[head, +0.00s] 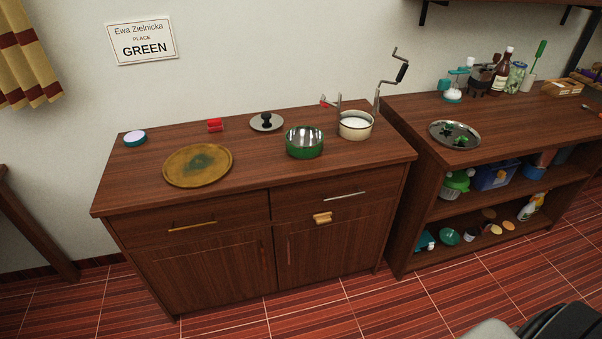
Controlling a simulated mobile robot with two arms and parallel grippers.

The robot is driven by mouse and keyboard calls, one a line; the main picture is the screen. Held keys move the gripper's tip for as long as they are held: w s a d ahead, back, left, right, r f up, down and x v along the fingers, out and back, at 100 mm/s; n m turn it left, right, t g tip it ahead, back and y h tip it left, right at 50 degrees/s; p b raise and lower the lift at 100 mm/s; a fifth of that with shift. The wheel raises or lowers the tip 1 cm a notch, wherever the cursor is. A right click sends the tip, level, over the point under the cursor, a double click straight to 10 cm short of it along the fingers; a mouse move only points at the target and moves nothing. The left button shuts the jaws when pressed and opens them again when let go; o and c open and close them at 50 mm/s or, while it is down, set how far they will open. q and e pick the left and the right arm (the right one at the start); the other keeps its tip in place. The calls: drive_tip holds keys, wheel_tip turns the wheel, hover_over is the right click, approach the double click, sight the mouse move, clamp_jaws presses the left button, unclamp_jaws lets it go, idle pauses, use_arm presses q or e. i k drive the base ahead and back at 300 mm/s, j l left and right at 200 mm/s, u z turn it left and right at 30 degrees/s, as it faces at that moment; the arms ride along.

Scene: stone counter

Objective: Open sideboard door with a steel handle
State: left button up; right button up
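The wooden sideboard (215,222) stands against the wall, with two drawers above two doors. The left door (205,277) and the right door (335,250) both look shut. A thin steel bar handle (345,196) is on the right drawer front. A brass-coloured bar handle (192,227) is on the left drawer front. A yellowish block-like handle (322,217) sits near the top of the right door. A thin reddish vertical bar (289,250) is near the inner edge of the right door; its material is unclear. Neither of my grippers is in view.
On the sideboard top are a brown plate (180,168), a green bowl (304,142), a pot (355,125) and a dark-knobbed lid (267,121). An open shelf unit (425,214) stands close on the right. The tiled floor in front is clear. A grey-black shape is at the bottom right.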

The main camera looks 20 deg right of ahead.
sight(307, 251)
drive_tip(key=z, duration=1.05)
